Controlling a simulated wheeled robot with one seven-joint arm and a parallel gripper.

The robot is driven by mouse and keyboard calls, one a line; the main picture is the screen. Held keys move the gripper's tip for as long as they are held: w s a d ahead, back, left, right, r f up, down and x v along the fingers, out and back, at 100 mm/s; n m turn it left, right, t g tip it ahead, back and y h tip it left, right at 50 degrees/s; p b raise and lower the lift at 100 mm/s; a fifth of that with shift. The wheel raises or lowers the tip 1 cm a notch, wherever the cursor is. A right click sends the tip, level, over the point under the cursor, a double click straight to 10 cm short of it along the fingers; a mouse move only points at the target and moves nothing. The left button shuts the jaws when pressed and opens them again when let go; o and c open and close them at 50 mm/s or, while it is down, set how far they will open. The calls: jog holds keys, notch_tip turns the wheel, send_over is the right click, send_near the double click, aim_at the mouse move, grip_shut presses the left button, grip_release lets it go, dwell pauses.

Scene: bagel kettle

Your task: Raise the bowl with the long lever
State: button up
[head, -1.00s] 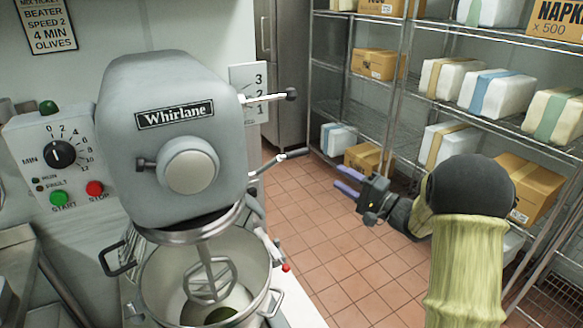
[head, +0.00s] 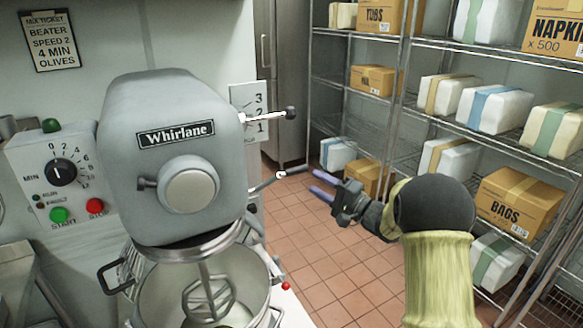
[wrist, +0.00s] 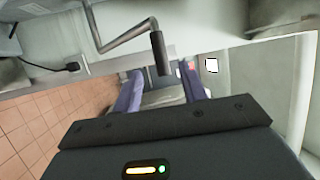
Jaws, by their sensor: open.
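The steel bowl (head: 165,290) sits under the grey mixer head, with the beater (head: 210,295) reaching down into it. The bowl's lower part is cut off by the picture edge. The long lever (head: 264,185) sticks out from the mixer's right side, below a shorter lever with a black knob. In the wrist view, the long lever (wrist: 122,38) is a bent grey rod with a dark grip hanging in front of the fingers. My gripper (head: 320,184) is open and empty, with purple fingers pointing at the lever's end. It also shows in the wrist view (wrist: 160,88). I see no clear contact.
The shorter lever (head: 270,117) stands by a numbered plate. A control panel (head: 65,170) with a dial and buttons is at the left. Shelves (head: 480,145) with boxes and wrapped packs fill the right. Tiled floor (head: 310,255) lies open between.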

aim_at(299, 173)
jog(key=p+x, duration=0.1)
jog(key=x, duration=0.9)
grip_shut()
